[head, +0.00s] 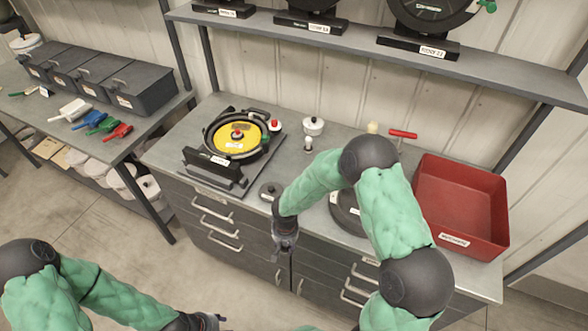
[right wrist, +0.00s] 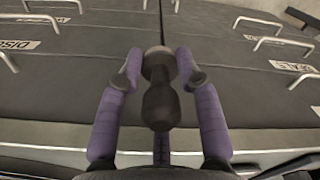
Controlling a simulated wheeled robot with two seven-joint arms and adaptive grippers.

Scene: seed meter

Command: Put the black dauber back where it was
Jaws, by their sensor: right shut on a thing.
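My right gripper (head: 285,245) hangs in front of the workbench's drawer fronts in the head view. In the right wrist view its purple fingers (right wrist: 160,78) are shut on the black dauber (right wrist: 161,104), which has a bulbous dark body and a wider round end pointing away from the wrist. In the head view the dauber is too small and dark to make out. A small dark round piece (head: 269,190) sits on the bench's front edge, left of my right forearm. My left gripper (head: 210,321) is low at the bottom edge; its fingers are too small to judge.
A seed meter with a yellow disc (head: 236,145) stands on the bench (head: 290,165) at left. A white lidded pot (head: 313,126), a red T-handle (head: 403,134) and a red tray (head: 430,170) are further right. My right arm hides part of a round dark item (head: 343,212).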

